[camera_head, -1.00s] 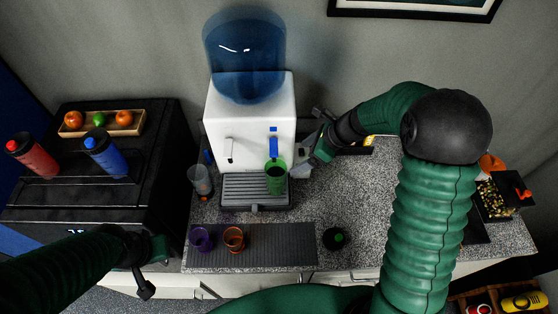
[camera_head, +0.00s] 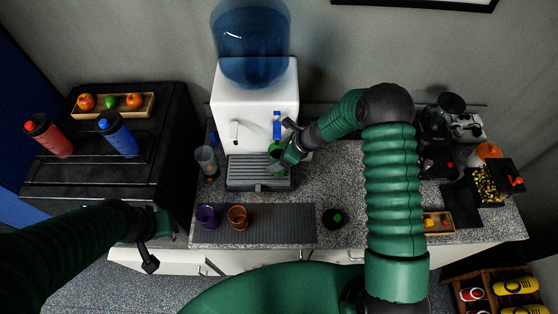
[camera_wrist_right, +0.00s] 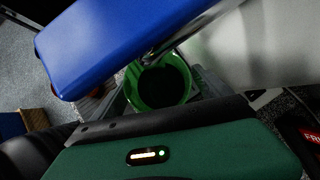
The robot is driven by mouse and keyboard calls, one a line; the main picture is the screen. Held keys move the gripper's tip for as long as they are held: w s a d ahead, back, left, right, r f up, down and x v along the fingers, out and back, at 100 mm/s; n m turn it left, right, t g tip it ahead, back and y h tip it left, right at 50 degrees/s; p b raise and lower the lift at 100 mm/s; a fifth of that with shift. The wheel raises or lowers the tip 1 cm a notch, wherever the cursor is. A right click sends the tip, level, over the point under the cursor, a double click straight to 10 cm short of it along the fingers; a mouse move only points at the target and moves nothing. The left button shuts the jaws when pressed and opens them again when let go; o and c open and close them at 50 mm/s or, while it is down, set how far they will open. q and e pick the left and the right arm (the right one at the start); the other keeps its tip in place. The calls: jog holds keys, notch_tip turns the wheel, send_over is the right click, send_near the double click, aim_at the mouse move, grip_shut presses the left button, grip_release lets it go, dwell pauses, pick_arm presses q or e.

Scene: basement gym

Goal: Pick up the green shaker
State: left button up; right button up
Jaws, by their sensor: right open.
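The green shaker (camera_head: 273,150) stands upright at the water dispenser (camera_head: 254,105), over its drip tray (camera_head: 260,184), below the blue tap (camera_head: 277,124). My right gripper (camera_head: 284,155) is open at the shaker and partly covers it. In the right wrist view the shaker's round rim and dark inside (camera_wrist_right: 163,84) show close beyond the gripper's green body, with the blue tap crossing above. Whether the fingers touch the shaker cannot be told. My left gripper (camera_head: 150,245) hangs at the lower left, away from the shaker; its jaws are unclear.
A clear shaker (camera_head: 206,160) stands left of the drip tray. Purple (camera_head: 207,217) and orange (camera_head: 237,217) cups are on the dark mat (camera_head: 283,224). A black lid (camera_head: 332,217) lies right of them. The counter between mat and my right arm is mostly clear.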

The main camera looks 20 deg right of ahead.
jog(key=shift+w+f, duration=0.15)
jog(key=shift+w, duration=0.1)
jog(key=c, duration=0.6)
jog(key=shift+s, duration=0.1)
jog(key=c, duration=1.2)
jog(key=shift+c, duration=0.6)
jog(key=shift+r, duration=0.2)
